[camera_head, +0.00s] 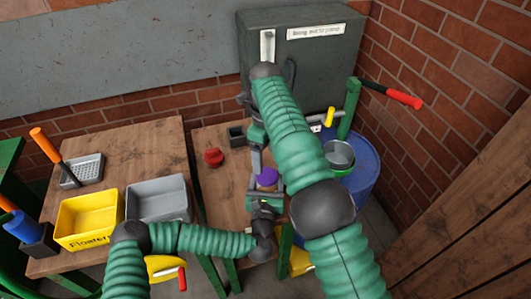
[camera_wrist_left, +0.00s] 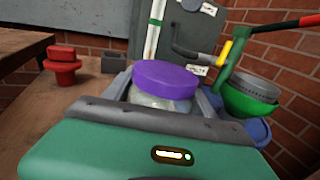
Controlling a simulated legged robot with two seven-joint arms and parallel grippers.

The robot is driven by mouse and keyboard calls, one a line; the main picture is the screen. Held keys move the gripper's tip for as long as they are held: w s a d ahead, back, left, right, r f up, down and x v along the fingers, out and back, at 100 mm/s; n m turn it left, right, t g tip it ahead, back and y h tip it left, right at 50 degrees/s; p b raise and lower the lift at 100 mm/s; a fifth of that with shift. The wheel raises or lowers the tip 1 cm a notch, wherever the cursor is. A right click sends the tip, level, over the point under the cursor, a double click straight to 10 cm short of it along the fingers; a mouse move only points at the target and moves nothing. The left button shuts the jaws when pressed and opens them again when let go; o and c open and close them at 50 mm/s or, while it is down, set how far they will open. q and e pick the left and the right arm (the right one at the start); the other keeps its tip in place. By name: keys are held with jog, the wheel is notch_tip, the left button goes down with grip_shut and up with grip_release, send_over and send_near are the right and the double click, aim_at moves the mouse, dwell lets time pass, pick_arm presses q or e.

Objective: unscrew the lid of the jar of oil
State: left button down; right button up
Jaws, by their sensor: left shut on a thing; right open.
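The jar of oil shows its purple lid (camera_head: 267,176) in the head view, over the right-hand wooden table. In the left wrist view the purple lid (camera_wrist_left: 165,80) sits on the pale, see-through jar (camera_wrist_left: 158,103), which is upright. My left gripper (camera_head: 265,192) is shut around the jar below the lid. My right gripper (camera_head: 257,160) is open, just beyond the lid in the head view. My right arm partly covers it, so I cannot tell whether it touches the lid.
A red knobbed object (camera_head: 213,157) stands left of the jar. A yellow bin (camera_head: 88,220) and a grey bin (camera_head: 158,198) sit on the left table. A grey cabinet (camera_head: 330,60) stands behind; a green bowl (camera_wrist_left: 250,103) and a blue barrel (camera_head: 364,170) are right.

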aim_at(265, 175)
notch_tip(265, 175, down, 8)
jog(key=shift+r, duration=0.25)
jog(key=shift+c, duration=0.2)
jog(key=c, duration=1.3)
